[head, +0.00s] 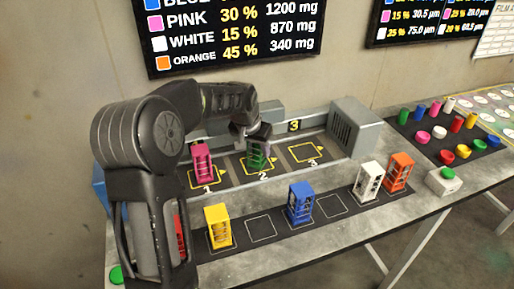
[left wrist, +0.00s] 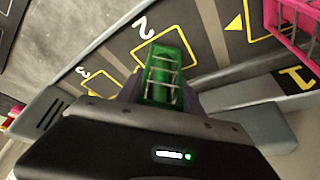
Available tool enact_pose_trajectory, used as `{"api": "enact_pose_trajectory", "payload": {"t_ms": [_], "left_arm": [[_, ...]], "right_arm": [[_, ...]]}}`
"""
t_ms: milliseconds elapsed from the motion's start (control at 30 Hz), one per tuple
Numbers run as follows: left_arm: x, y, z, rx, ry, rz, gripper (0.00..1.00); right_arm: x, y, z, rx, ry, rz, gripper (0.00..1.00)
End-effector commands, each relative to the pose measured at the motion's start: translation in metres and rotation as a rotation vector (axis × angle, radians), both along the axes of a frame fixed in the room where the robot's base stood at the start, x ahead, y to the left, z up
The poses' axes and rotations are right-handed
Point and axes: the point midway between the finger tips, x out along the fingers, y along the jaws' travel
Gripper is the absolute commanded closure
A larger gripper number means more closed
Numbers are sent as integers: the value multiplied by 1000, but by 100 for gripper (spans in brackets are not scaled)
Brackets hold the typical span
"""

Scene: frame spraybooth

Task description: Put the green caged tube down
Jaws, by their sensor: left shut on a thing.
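The green caged tube (head: 257,158) is upright at the yellow square marked 2 (head: 243,171), in the middle of the back row. My left gripper (head: 258,143) is shut on its upper part from above. In the left wrist view the green caged tube (left wrist: 164,70) sits between the fingers of my left gripper (left wrist: 160,97), over the square marked 2. I cannot tell whether its base touches the surface. My right gripper is not in view.
A pink caged tube (head: 201,165) stands on square 1, and square 3 (head: 309,153) is empty. Yellow (head: 218,229), blue (head: 300,204), white (head: 368,182) and orange (head: 398,172) caged tubes stand on the front strip. A grey vented box (head: 356,127) stands right of square 3.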

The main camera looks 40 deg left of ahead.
Motion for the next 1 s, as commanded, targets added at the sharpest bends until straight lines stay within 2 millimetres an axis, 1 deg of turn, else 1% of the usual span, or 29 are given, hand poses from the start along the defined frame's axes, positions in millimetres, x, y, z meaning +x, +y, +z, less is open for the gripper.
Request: {"api": "enact_pose_trajectory", "payload": {"t_ms": [33, 67, 300, 333, 567, 667, 733, 867, 1000], "left_arm": [[0, 0, -3, 0, -1, 0, 100], [0, 0, -3, 0, 0, 0, 56], [0, 0, -2, 0, 0, 0, 36], [0, 0, -2, 0, 0, 0, 35], [0, 0, -1, 0, 0, 0, 35], [0, 0, 3, 0, 0, 0, 35], [-1, 0, 6, 0, -2, 0, 35], [-8, -1, 22, 1, -4, 0, 35], [-18, -3, 48, 1, -6, 1, 35]], "right_arm": [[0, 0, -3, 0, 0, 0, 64], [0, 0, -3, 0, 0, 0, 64], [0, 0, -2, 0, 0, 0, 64], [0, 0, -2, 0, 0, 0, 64], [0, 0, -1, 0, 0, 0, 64], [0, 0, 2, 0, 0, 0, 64], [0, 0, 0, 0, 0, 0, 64], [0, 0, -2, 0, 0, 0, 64], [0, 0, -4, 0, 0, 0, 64]]}}
